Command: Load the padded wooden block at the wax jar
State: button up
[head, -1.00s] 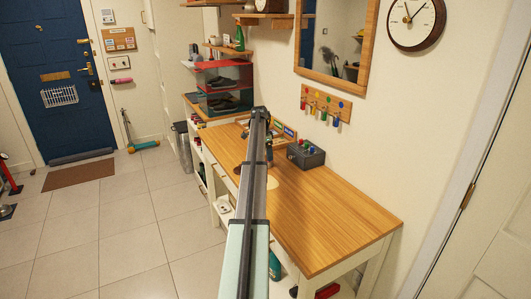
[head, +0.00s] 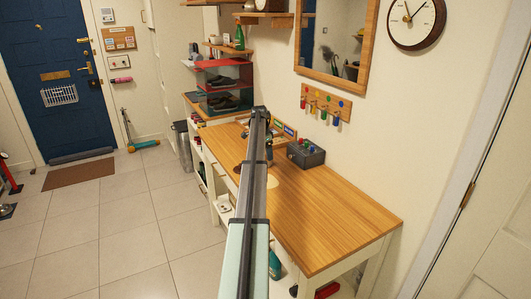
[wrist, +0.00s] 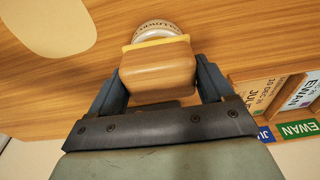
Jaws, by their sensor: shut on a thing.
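The padded wooden block (wrist: 158,66) is between the two fingers of my gripper (wrist: 158,80) in the wrist view. The gripper is shut on it. A yellow pad (wrist: 156,41) covers the block's far side. The wax jar (wrist: 156,27), round with a pale lettered lid, is just beyond the pad. The block and pad hide part of the jar, and I cannot tell whether they touch. In the head view my arm hides the block and jar.
The wooden bench top (head: 320,225) is clear toward the front right. Name plaques (wrist: 258,92) stand close to my gripper's right finger. A grey box with coloured knobs (head: 305,153) stands by the wall. A pale rounded patch (wrist: 50,22) lies on the left in the wrist view.

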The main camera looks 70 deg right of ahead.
dwell(0.4)
jog(key=shift+r, duration=3.45)
